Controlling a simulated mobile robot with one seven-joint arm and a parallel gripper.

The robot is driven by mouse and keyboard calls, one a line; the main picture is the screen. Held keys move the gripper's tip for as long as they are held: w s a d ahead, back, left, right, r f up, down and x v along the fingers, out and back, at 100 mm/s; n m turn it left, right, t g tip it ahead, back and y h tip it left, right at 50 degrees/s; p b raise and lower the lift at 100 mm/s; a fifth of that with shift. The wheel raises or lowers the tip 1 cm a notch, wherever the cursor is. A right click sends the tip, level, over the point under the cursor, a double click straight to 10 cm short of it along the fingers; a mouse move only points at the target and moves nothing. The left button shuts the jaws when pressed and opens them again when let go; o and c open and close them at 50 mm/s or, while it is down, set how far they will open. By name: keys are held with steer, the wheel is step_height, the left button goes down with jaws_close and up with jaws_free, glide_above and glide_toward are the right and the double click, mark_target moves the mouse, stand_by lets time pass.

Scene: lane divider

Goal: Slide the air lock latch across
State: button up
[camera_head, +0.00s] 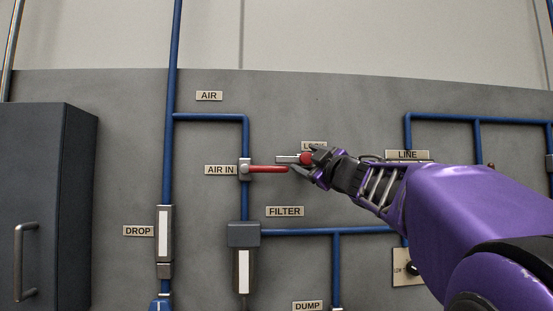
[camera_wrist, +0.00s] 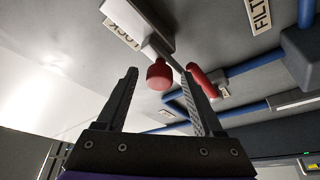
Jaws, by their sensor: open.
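The latch has a red knob (camera_head: 306,158) and a pale metal bar (camera_head: 287,159) on the grey wall panel, under a partly hidden LOCK label (camera_head: 313,145). In the wrist view, the red knob (camera_wrist: 159,76) hangs between my fingertips, with a gap on each side. The pale latch body (camera_wrist: 140,22) is beyond it. My gripper (camera_head: 307,166) is open, and its jaws (camera_wrist: 160,76) hold nothing. My fingers and wrist hide the right side of the latch in the head view.
A red valve handle (camera_head: 268,169) marked AIR IN points right, just below the latch and close to my lower finger. Blue pipes (camera_head: 245,140) run along the panel. A filter unit (camera_head: 243,236) is below. A dark cabinet (camera_head: 48,200) stands at the left.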

steer(key=shift+w+r, duration=0.1)
steer(key=shift+w, duration=0.3)
jaws_close()
stand_by(1.4)
